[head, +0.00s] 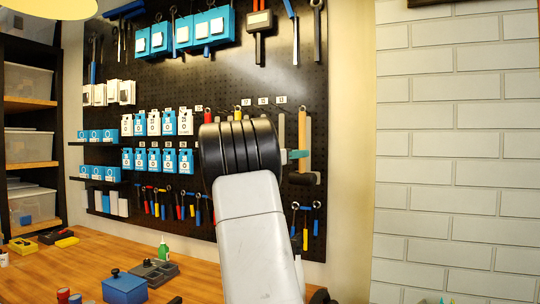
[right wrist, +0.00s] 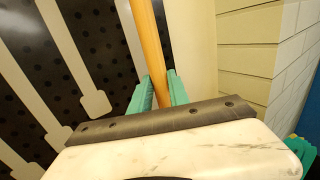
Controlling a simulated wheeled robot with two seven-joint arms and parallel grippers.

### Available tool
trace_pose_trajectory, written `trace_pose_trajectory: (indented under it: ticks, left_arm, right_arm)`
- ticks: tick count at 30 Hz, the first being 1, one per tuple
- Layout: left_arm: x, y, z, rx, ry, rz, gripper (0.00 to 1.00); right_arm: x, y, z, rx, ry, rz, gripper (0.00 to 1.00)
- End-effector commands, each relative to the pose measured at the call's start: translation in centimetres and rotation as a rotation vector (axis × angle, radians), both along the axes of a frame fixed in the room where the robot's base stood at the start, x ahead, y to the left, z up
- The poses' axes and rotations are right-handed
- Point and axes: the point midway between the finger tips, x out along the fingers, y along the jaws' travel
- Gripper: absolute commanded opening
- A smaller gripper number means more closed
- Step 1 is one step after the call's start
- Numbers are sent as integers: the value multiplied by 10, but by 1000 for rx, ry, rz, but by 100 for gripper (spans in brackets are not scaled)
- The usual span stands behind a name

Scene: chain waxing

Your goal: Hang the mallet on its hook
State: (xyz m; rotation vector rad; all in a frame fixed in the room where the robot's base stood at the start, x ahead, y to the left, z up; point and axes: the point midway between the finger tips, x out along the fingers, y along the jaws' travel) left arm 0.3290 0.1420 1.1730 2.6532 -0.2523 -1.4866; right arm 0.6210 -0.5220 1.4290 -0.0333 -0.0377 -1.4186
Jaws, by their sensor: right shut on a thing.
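The mallet (head: 302,128) is in front of the right part of the black pegboard in the head view, handle up and its dark head (head: 305,178) below. Its wooden handle also shows in the right wrist view (right wrist: 150,40), running up between the fingers. My right gripper (head: 297,154) has its teal fingers shut on the handle, above the head; they also show in the right wrist view (right wrist: 160,80). I cannot make out the mallet's hook, nor whether the handle's top touches the board. My left gripper is not in view.
The pegboard (head: 346,0) is not needed to be named twice; pale tool outlines (head: 281,130) lie beside the mallet. Pliers and screwdrivers (head: 306,205) hang below, blue boxes (head: 170,160) to the left. A white brick wall (head: 455,150) stands right. A wooden bench (head: 90,262) is below.

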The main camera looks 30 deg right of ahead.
Motion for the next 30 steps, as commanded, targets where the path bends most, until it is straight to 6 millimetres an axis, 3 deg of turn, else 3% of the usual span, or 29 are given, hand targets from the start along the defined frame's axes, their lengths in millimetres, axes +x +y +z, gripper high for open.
trace_pose_trajectory:
  ticks: [5, 6, 9, 10, 30]
  left_arm:
    - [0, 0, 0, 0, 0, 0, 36]
    - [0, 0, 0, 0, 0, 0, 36]
    - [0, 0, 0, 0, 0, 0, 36]
    - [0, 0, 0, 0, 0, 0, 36]
    - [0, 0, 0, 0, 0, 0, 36]
  right_arm:
    - [0, 0, 1, -2, -1, 0, 0]
    - [0, 0, 1, -2, -1, 0, 26]
    - [0, 0, 1, -1, -1, 0, 45]
    - [0, 0, 1, -1, -1, 0, 47]
    - [0, 3, 0, 1, 0, 0, 47]
